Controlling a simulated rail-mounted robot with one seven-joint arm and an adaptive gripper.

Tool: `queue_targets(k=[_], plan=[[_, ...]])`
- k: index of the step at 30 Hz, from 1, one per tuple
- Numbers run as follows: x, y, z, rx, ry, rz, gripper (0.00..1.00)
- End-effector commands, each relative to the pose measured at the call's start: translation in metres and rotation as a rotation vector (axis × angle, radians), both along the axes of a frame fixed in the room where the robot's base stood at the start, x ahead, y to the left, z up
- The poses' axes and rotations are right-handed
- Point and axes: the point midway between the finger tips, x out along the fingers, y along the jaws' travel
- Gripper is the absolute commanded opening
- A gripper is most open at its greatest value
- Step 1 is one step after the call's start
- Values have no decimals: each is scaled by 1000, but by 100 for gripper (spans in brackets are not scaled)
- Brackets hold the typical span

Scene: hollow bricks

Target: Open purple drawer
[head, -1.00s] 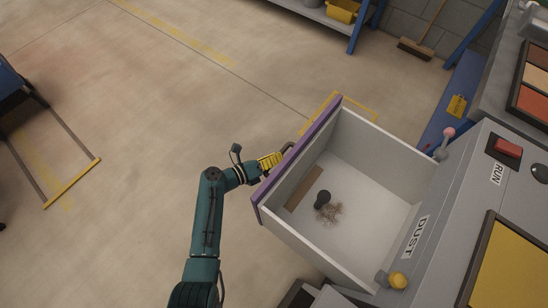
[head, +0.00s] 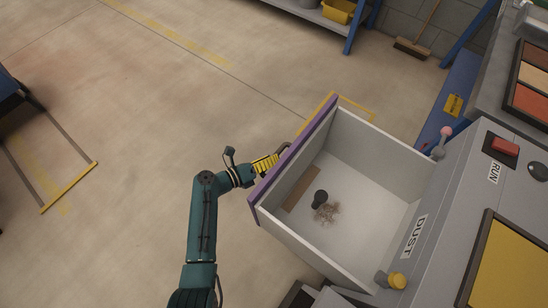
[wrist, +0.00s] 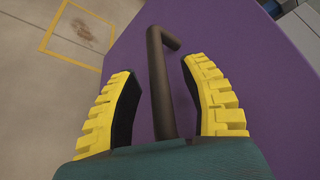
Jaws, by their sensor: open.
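The purple drawer (head: 294,150) is pulled far out of the grey machine, and its white inside shows in the head view. A dark brush-like object, a brown strip and a small heap of dust lie in it. Its purple front (wrist: 235,70) fills much of the wrist view. The dark bar handle (wrist: 160,85) stands between the two yellow fingers of my gripper (wrist: 160,105). The fingers are apart, with a gap on each side of the handle. In the head view my gripper (head: 268,163) is at the outer side of the drawer front.
The grey machine (head: 440,235) with a DUST label, a red RUN switch (head: 504,145) and a yellow knob (head: 397,281) stands at right. A blue shelf frame (head: 355,30) and a broom (head: 413,45) are at the back.

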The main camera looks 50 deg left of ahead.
Motion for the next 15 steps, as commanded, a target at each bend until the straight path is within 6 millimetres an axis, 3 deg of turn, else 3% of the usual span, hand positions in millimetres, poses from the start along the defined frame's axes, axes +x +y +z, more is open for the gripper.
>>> queue_targets(k=[9,15], plan=[[-76,10,16,0,1,6,45],[-101,12,21,-1,2,1,45]])
